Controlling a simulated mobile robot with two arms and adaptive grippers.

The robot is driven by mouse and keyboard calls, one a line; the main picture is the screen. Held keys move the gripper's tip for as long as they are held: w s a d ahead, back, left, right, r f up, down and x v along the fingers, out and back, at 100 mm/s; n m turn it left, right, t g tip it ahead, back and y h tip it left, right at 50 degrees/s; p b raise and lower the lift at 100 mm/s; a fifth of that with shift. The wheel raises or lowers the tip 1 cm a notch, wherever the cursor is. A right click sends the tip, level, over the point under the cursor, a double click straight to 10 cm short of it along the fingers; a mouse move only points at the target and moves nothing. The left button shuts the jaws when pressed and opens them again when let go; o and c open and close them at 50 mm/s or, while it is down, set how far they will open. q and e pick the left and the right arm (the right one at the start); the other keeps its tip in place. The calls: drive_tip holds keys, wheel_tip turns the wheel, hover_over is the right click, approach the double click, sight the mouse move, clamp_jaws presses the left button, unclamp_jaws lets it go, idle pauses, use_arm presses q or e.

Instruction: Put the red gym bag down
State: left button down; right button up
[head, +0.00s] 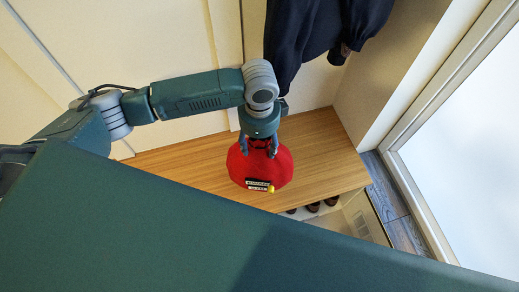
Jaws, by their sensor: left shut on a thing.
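The red gym bag (259,168) shows near the middle of the head view, over the wooden bench top (190,160). It is rounded, with a small black and white label and a yellow spot near its lower edge. My left gripper (259,150) points down at the bag's top and is shut on it, around a dark part that looks like the handle. I cannot tell whether the bag's underside touches the bench. My right gripper is not in view.
Dark clothing (318,35) hangs behind the bench, close to my left wrist. Shoes (314,207) stand in the cubby under the bench's front edge. A bright framed pane (470,150) is at the right. The bench is bare to the left and right of the bag.

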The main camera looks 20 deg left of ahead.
use_arm(q)
drive_tip(key=shift+f, duration=2.2)
drive_tip(key=c, duration=0.6)
unclamp_jaws()
drive_tip(key=shift+c, duration=0.2)
wheel_tip(320, 180, up, 12)
drive_tip(key=shift+s+r, duration=0.1)
drive_tip(key=shift+s, duration=0.05)
